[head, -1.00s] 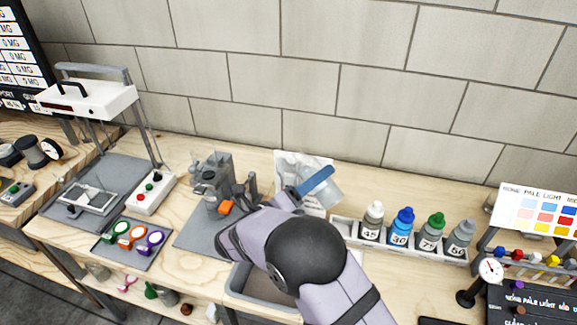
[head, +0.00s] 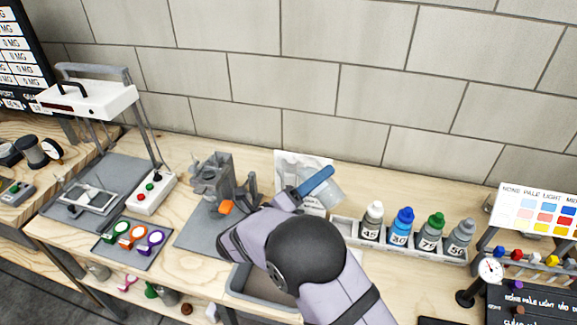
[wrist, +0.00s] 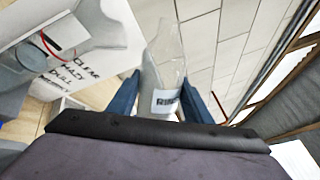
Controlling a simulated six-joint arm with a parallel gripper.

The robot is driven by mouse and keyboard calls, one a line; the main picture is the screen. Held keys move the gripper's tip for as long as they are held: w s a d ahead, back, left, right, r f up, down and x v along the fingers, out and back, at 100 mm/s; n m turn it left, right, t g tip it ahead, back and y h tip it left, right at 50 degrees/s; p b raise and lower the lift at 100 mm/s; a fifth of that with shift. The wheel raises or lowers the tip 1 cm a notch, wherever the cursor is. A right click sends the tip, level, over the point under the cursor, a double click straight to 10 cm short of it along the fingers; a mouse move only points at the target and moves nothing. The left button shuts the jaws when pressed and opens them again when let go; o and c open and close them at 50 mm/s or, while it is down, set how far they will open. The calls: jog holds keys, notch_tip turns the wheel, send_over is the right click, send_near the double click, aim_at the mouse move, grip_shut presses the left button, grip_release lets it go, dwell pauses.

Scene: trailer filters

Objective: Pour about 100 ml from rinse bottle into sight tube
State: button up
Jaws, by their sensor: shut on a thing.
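My gripper (wrist: 168,92) is shut on the rinse bottle (wrist: 168,60), a clear bottle with a white label that starts with "RIN". In the head view the bottle (head: 328,190) shows as a translucent shape beside the blue finger (head: 316,180), tilted and held above the bench. A clear vessel with a red ring, which looks like the sight tube (wrist: 32,57), stands at the left of the wrist view, apart from the bottle. Behind it is a white card (wrist: 88,50) with the words clear, hazy and dull. In the head view my arm hides much of this area.
A grey fixture with an orange part (head: 226,207) stands left of my gripper. A rack (head: 400,243) of several capped bottles stands to the right. A grey bin (head: 235,292) is below my arm. The brick wall is behind.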

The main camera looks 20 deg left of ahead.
jog(key=shift+s+d+f+n+p, duration=0.1)
jog(key=shift+n+p, duration=0.05)
jog(key=shift+n, duration=0.4)
jog(key=shift+d+n+p, duration=0.1)
jog(key=shift+n+p, duration=0.05)
jog(key=shift+n, duration=0.4)
dwell(2.0)
jog(key=shift+w+a+r+n+p, duration=0.15)
jog(key=shift+r+n+p, duration=0.5)
jog(key=shift+p, duration=0.65)
jog(key=shift+w+a+r+n+p, duration=0.1)
jog(key=shift+a+r+n+p, duration=0.2)
jog(key=shift+r+p, duration=0.75)
jog(key=shift+f+n+p, duration=0.25)
jog(key=shift+f+p, duration=0.05)
jog(key=shift+p, duration=0.25)
jog(key=shift+f, duration=0.1)
jog(key=f+b, duration=0.1)
jog(key=b, duration=0.1)
jog(key=f+m+b, duration=0.1)
jog(key=b, duration=0.1)
jog(key=f+m+b, duration=0.1)
jog(key=b, duration=0.1)
jog(key=shift+s+d+f, duration=0.1)
jog(key=shift+s+d, duration=0.15)
jog(key=shift+d, duration=0.1)
jog(key=shift+r+m, duration=0.3)
jog(key=shift+r, duration=0.05)
